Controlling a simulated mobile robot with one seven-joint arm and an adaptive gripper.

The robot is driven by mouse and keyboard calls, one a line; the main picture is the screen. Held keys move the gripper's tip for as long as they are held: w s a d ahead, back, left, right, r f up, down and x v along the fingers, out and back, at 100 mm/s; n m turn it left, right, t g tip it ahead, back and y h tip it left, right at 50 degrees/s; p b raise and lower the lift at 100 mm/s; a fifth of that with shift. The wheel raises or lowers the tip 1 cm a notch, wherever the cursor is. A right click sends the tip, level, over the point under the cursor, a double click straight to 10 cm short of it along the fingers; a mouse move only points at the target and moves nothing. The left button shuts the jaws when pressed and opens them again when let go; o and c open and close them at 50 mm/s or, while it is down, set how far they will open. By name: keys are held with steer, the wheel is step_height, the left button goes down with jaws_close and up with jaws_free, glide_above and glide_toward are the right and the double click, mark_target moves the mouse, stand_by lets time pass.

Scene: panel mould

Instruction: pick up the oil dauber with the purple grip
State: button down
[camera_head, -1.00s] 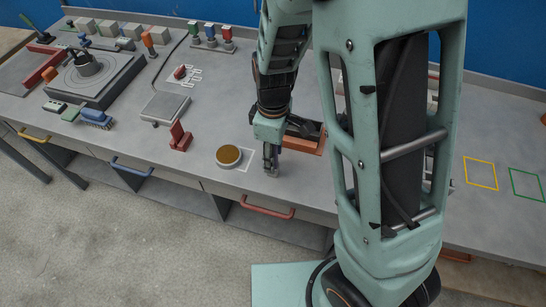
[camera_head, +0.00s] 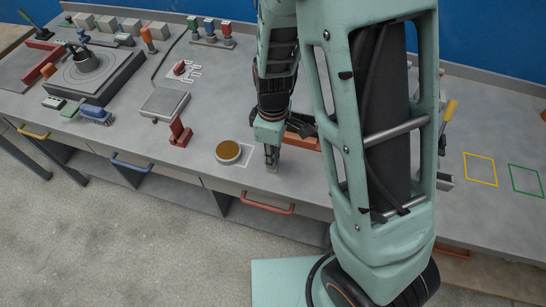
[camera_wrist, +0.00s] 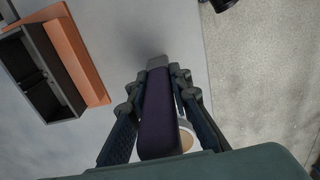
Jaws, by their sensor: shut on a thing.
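My gripper (camera_head: 271,163) is low over the front part of the grey bench, right of a round dish. In the wrist view, my gripper (camera_wrist: 158,125) has its two fingers on either side of a dark purple grip (camera_wrist: 157,115) and is shut on it. This is the oil dauber's grip, lying lengthwise between the fingers. A grey end piece (camera_wrist: 157,62) shows at its far end. The dauber's other end is hidden. In the head view the dauber is mostly hidden by my gripper, and I cannot tell whether it touches the bench.
The round dish with an amber top (camera_head: 228,151) sits close left of my gripper. An orange tray with dark compartments (camera_wrist: 90,55) is close by. A red stand (camera_head: 179,131) and a grey plate (camera_head: 164,103) are further left. Yellow (camera_head: 480,170) and green (camera_head: 526,180) outlines at right are empty.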

steer(key=shift+r, duration=0.1)
steer(key=shift+r+p, duration=0.75)
steer(key=shift+r, duration=0.1)
steer(key=s+a+r+p, duration=0.2)
steer(key=s+r, duration=0.3)
steer(key=s, duration=0.1)
steer(key=s+a+r+p, duration=0.2)
steer(key=s+r+p, duration=0.1)
steer(key=s+r, duration=0.3)
steer(key=shift+s+a, duration=0.3)
steer(key=shift+s, duration=0.3)
steer(key=shift+w+r, duration=0.1)
